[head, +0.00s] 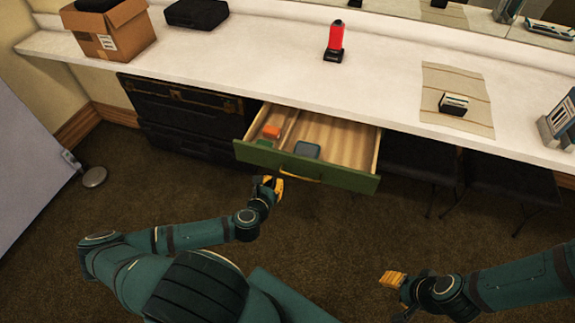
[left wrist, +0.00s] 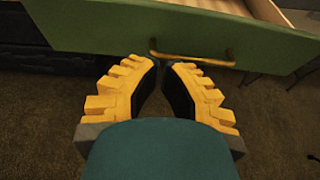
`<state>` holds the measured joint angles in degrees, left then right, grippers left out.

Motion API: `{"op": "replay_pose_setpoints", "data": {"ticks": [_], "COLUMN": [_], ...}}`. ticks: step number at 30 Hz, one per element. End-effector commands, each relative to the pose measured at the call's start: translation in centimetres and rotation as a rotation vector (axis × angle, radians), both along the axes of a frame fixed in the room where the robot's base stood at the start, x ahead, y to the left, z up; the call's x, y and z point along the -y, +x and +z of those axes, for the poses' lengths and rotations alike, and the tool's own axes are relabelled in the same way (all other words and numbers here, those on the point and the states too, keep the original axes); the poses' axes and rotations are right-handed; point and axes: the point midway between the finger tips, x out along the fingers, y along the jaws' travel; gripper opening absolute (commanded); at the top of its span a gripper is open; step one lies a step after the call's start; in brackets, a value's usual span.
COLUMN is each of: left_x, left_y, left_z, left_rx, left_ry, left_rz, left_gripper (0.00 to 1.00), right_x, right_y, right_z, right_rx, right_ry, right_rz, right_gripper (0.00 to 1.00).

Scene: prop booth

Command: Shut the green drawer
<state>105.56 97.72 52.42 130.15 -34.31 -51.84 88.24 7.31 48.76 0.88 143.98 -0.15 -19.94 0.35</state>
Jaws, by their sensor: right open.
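The green drawer (head: 352,180) stands pulled out beneath the white counter, its wooden inside showing. Its brass handle (head: 300,176) is on the front face and also shows in the left wrist view (left wrist: 195,60). My left gripper (head: 274,186) is low in front of the drawer front, by the handle's left end. In the left wrist view its fingertips (left wrist: 161,66) are close together with a narrow gap; nothing shows between them. Contact with the drawer cannot be told. My right gripper (head: 395,280) is open and empty, off to the right above the floor.
The drawer holds an orange block (head: 271,131) and a grey-blue item (head: 307,150). Dark cases (head: 185,110) stand left of it, dark stools (head: 420,160) right. A red lamp-like item (head: 335,40) stands on the counter. The carpet ahead is clear.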

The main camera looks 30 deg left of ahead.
Motion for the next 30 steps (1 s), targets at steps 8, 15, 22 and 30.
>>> {"op": "replay_pose_setpoints", "data": {"ticks": [8, 15, 22, 30], "left_x": [-1.3, -2.4, -3.2, -3.4], "left_y": [1.7, 5.6, 8.2, 9.0], "left_z": [-0.6, -1.9, -2.8, -2.9], "left_rx": [0.011, 0.01, 0.009, 0.01], "left_ry": [-0.012, -0.012, -0.012, -0.013], "left_rz": [0.031, 0.029, 0.029, 0.029], "left_gripper": [0.0, 0.0, 0.0, 0.0], "right_x": [0.0, 0.0, 0.0, 0.0], "right_y": [0.0, 0.1, 0.2, 0.2], "right_z": [-0.3, -0.8, -1.2, -1.2], "right_rx": [0.0, 0.002, 0.004, 0.005], "right_ry": [0.0, 0.0, -0.001, -0.001], "right_rz": [0.001, 0.0, 0.0, -0.001], "right_gripper": [0.47, 0.47, 0.47, 0.47]}}
